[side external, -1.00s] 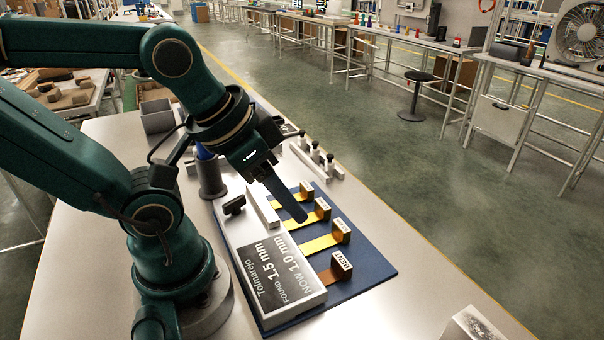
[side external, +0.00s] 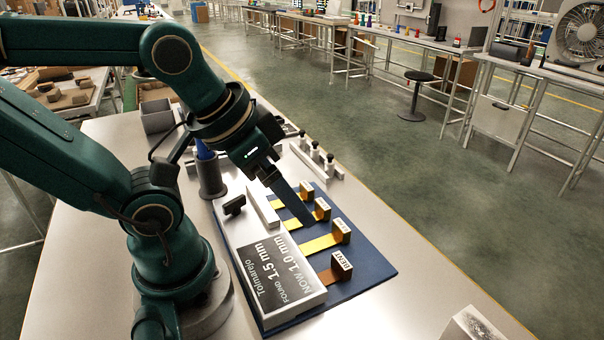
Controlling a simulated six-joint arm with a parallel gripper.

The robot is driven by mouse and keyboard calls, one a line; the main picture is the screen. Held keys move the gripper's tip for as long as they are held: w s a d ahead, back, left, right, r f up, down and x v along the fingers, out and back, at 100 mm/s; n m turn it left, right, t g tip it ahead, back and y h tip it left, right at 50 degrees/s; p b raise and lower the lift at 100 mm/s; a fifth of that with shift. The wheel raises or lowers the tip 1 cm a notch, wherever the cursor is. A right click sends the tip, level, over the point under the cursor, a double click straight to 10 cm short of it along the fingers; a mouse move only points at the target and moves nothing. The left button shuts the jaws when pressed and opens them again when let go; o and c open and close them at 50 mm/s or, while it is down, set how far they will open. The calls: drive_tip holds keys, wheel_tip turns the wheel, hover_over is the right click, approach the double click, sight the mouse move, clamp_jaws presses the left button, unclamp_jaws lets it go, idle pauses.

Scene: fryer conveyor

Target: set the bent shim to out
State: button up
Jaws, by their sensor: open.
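The bent shim (side external: 341,265) is a copper-brown strip with an upright block labelled "BENT". It is nearest the camera in a row of several labelled shims, its strip reaching left to the white gauge block (side external: 316,302). The other shims, including a yellow one (side external: 318,244), have similar upright labelled blocks. The gauge block's dark panel reads "Tolmarejo", "FOUND 1.5 mm" and "NOW 1.0 mm". My gripper (side external: 304,220) is open and points down over the row, beyond the bent shim and near the second and third blocks. Its fingers overlap in this view, and contact cannot be told.
A blue mat (side external: 372,268) lies under the shims. Behind it are a white rail with several dark-topped pegs (side external: 315,152), a dark cylindrical holder (side external: 211,178) and a grey bin (side external: 157,118). A white block (side external: 472,326) stands at the front right.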

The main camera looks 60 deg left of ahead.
drive_tip(key=w+g, duration=0.2)
drive_tip(key=w, duration=0.4)
drive_tip(key=g, duration=0.4)
hover_over(342, 260)
wheel_tip(342, 260, down, 8)
drive_tip(key=shift+w+f, duration=0.15)
drive_tip(key=shift+s+f, duration=0.2)
drive_tip(key=shift+f, duration=2.6)
clamp_jaws()
